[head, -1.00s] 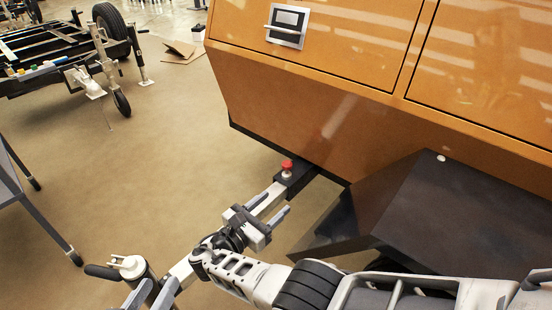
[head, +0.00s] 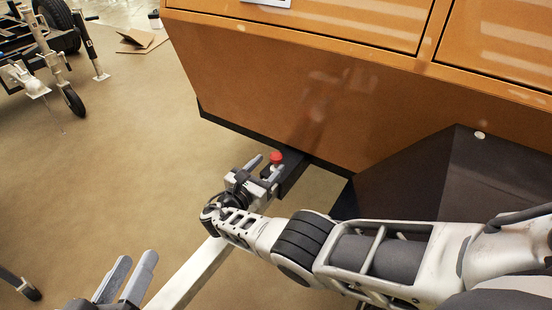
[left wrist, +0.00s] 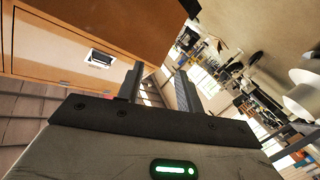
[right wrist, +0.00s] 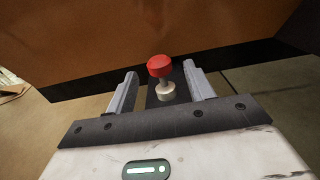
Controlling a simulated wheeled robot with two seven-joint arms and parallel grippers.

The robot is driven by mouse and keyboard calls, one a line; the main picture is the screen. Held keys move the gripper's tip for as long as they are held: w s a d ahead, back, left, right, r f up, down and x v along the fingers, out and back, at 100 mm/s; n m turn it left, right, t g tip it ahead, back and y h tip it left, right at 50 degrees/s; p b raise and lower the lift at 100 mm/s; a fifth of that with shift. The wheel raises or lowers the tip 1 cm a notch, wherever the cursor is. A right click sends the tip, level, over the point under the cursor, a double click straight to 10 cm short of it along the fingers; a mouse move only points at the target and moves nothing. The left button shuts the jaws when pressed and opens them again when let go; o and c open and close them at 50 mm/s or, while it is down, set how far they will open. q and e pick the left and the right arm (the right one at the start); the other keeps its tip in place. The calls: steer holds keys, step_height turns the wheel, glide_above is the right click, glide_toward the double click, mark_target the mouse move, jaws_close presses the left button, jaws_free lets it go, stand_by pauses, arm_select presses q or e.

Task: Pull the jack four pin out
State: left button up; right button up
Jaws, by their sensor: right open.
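The jack pin has a red knob (head: 276,157) on a pale stem and stands upright on a dark bracket (head: 291,174) at the end of a white bar. My right gripper (head: 265,168) is open close beside the pin. In the right wrist view the red knob (right wrist: 160,66) shows between and just beyond the two fingertips (right wrist: 159,72), with a gap on each side. My left gripper (head: 135,258) is open and empty at the lower left of the head view. Its spread fingers (left wrist: 159,68) also show in the left wrist view.
The orange cabinet body (head: 300,85) rises behind the pin. A dark sloped box (head: 455,185) stands to the right of it. The white bar (head: 190,277) runs toward the lower left. The floor (head: 130,160) on the left is open.

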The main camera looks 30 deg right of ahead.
mark_target(273, 161)
steer(key=b+x, duration=0.1)
steer(key=x, duration=0.3)
steer(key=shift+w+d+f, duration=0.1)
steer(key=shift+w+d, duration=0.1)
steer(key=shift+d, duration=0.1)
arm_select(q)
steer(key=shift+d+r+n+h, duration=0.15)
steer(key=shift+r+n+h, duration=0.15)
steer(key=shift+r+h, duration=0.15)
arm_select(e)
steer(key=shift+w+d, duration=0.1)
